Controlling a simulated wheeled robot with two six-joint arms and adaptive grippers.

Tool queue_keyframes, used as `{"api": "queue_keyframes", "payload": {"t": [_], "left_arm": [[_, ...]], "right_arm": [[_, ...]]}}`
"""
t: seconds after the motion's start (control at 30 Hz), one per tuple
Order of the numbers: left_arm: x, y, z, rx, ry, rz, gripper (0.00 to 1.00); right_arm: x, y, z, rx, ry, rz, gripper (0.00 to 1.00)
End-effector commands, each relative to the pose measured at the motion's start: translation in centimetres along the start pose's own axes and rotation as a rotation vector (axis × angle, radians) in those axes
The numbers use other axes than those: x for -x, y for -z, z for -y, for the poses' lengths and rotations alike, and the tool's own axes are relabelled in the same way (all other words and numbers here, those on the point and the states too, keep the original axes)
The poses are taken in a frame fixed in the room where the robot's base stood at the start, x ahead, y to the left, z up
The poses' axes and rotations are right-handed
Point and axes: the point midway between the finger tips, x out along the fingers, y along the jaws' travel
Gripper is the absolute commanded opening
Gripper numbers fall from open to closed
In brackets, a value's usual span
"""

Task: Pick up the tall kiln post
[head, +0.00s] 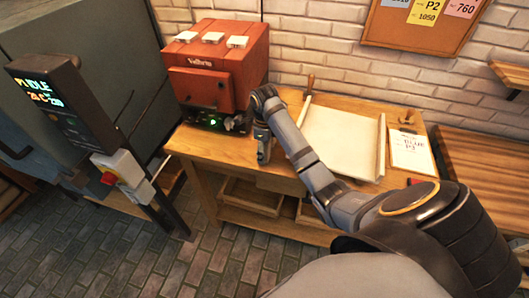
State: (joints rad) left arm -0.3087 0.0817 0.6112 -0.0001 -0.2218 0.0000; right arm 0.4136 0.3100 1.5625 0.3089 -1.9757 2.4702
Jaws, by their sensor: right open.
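I cannot make out a tall kiln post in the head view; it may be hidden behind my arm or out of the picture. My right gripper (264,157) points down near the front edge of the wooden worktable (210,143), just right of the red kiln. Its fingers are small and dark here, and I see nothing clearly held between them. My right arm reaches in from the lower right, across the table. My left gripper is not in view.
The red kiln (222,62) has several pale blocks on top. A white board (342,140) lies right of my gripper, with a wooden-handled tool (309,86) behind. A card (410,153) lies at the right. A control post (62,110) stands left.

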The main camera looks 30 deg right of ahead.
Motion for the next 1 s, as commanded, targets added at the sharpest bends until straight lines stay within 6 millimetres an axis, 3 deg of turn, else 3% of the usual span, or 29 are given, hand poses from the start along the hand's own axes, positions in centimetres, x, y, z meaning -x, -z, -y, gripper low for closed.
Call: {"api": "queue_keyframes", "payload": {"t": [0.07,0.47,0.77,0.87,1.0], "left_arm": [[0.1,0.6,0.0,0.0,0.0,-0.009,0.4],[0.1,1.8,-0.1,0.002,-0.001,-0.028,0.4],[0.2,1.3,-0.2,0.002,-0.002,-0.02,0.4],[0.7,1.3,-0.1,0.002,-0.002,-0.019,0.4],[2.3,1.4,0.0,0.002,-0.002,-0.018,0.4]], "right_arm": [[0.0,0.0,0.0,0.0,0.0,0.0,0.54],[0.0,0.0,0.0,0.0,-0.001,-0.001,0.0],[0.2,0.0,0.0,0.0,0.0,0.0,0.0],[1.0,0.0,0.0,0.0,0.0,0.0,0.0],[3.6,0.0,0.1,0.0,0.002,0.001,0.0]]}}
